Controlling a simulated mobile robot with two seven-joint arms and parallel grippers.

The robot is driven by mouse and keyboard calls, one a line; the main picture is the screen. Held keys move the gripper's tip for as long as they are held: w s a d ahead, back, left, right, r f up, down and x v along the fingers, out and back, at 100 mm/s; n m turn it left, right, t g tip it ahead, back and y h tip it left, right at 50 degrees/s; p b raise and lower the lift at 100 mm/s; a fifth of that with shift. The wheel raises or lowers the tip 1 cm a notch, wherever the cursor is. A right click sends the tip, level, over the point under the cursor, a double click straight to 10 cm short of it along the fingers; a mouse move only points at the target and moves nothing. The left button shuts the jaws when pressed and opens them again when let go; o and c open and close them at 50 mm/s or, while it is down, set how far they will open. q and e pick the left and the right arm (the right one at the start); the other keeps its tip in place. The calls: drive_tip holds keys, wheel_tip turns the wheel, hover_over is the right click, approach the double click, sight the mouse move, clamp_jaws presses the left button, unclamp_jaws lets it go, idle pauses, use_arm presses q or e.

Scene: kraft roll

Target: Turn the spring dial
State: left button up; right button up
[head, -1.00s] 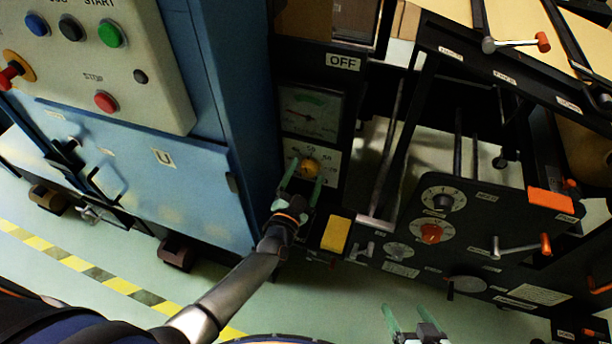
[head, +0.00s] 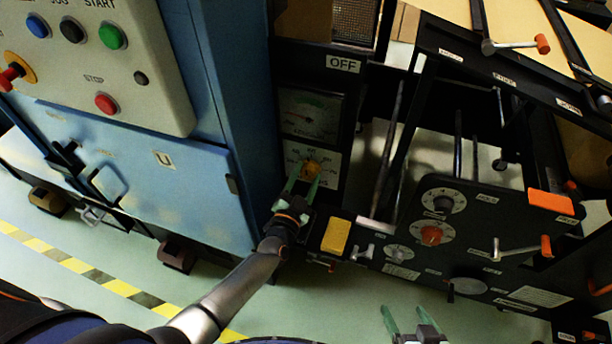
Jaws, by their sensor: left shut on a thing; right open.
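The dial (head: 312,169) is a yellow-orange knob on a white scale plate (head: 327,155), below a gauge (head: 310,113) on the dark column. My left gripper (head: 304,180) reaches up from below, its green fingers on either side of the knob and shut on it. The fingers hide part of the plate. My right gripper (head: 403,322) is open and empty at the bottom edge, well away from the panel. Which knob is labelled as the spring dial is too small to read.
A yellow block (head: 336,235) sits right of my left wrist. A blue cabinet (head: 150,165) with push buttons stands at left.

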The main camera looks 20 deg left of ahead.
use_arm(q)
clamp_jaws()
drive_tip(key=shift+r, duration=0.1)
drive_tip(key=n, duration=0.3)
drive_tip(key=shift+w+n, duration=0.1)
drive_tip(key=shift+n, duration=0.3)
drive_tip(key=n, duration=0.3)
drive_tip(key=shift+n, duration=0.3)
drive_tip(key=n+b, duration=0.1)
drive_tip(key=n, duration=0.4)
drive_tip(key=shift+d+r, duration=0.1)
drive_tip(key=shift+n+b, duration=0.35)
drive_tip(key=shift+n, duration=1.05)
drive_tip(key=shift+r, duration=0.1)
